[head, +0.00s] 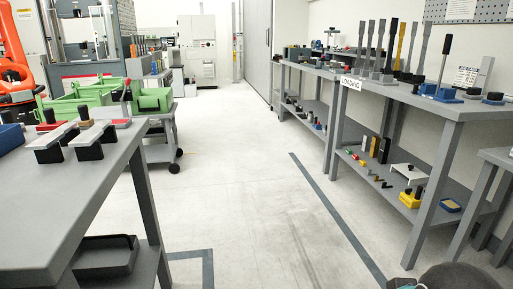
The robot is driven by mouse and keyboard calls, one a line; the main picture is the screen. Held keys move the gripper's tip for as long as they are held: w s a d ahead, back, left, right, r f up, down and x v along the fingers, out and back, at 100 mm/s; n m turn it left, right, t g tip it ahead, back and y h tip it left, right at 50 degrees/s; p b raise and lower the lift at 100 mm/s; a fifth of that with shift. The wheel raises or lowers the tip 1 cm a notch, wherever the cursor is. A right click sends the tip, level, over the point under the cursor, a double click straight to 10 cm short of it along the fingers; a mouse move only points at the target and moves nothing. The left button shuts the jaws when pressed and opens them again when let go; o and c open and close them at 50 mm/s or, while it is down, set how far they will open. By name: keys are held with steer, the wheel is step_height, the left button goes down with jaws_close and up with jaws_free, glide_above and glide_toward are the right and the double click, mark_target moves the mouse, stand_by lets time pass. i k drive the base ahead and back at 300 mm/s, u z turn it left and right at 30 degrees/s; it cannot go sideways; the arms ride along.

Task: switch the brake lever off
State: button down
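A lever (442,68) with a black grip and a metal rod stands nearly upright on a blue base on the right workbench. A second, smaller lever-like handle with a dark and red grip (127,90) stands at the left beside the green bins. I cannot tell which of these, if either, is the brake lever, nor its on or off setting. My gripper is not in view; a dark rounded shape at the bottom right edge may be part of my own arm.
The right workbench (400,92) holds several upright specimens and has a loaded lower shelf. A grey table (50,205) with clamp-like fixtures stands at the near left. A wheeled cart (158,150) is behind it. The floor aisle (235,190) between them is clear.

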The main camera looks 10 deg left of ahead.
mark_target(128, 79)
steer(key=u, duration=0.15)
steer(key=i, duration=1.9)
steer(key=u, duration=0.85)
steer(key=i, duration=1.85)
steer(key=u, duration=1)
steer(key=i, duration=1.35)
steer(key=u, duration=0.35)
